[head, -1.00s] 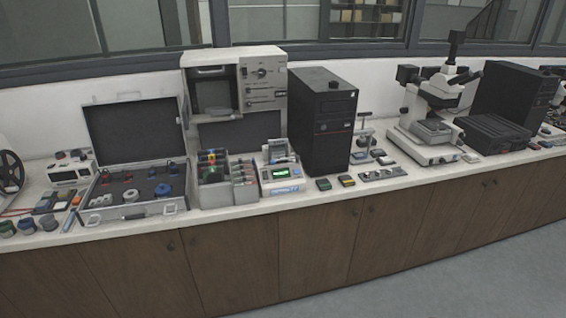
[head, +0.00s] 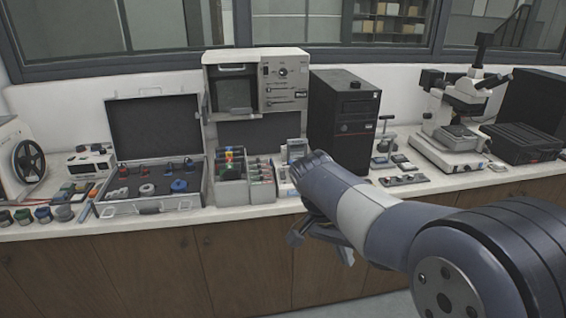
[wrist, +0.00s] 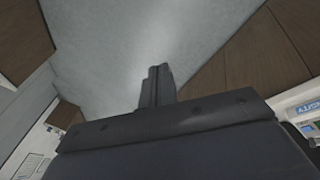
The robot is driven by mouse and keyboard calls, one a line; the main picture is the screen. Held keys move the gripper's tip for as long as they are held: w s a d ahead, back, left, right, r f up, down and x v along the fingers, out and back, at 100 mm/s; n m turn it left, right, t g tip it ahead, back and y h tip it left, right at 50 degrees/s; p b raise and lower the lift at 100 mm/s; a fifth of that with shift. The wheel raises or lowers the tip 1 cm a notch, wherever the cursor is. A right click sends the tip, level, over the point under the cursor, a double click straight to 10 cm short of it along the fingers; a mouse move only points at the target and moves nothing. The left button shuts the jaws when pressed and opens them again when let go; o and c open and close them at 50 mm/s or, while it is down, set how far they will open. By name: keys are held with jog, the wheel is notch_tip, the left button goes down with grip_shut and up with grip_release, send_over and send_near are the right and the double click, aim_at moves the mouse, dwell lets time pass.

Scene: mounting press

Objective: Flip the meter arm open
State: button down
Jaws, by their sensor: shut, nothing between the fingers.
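The meter (head: 297,148) is a small pale bench device on the counter, between the bin of coloured parts and the black tower. Only its upper part shows in the head view, since my arm covers most of it. Its arm cannot be made out clearly. In the wrist view a pale device with a small green display, apparently the meter (wrist: 293,110), shows at the right edge. My gripper (head: 322,250) hangs in front of the counter edge, below and apart from the meter. In the wrist view its fingers (wrist: 157,85) are together and empty, over grey floor.
An open case (head: 151,207) and a bin with coloured parts (head: 231,188) stand left of the meter. A black tower (head: 340,120), a small stand with a T-handle (head: 386,127) and a microscope (head: 455,125) stand to the right. The floor before the cabinets is clear.

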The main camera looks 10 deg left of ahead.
jog(key=w+a+f+m+h+b, duration=0.1)
jog(key=w+a+f+m+h, duration=0.1)
jog(key=a, duration=0.7)
jog(key=shift+w+a+f+m, duration=0.2)
jog(key=shift+w+f+m, duration=0.2)
jog(key=shift+w+f, duration=0.5)
jog(key=shift+w+r, duration=0.1)
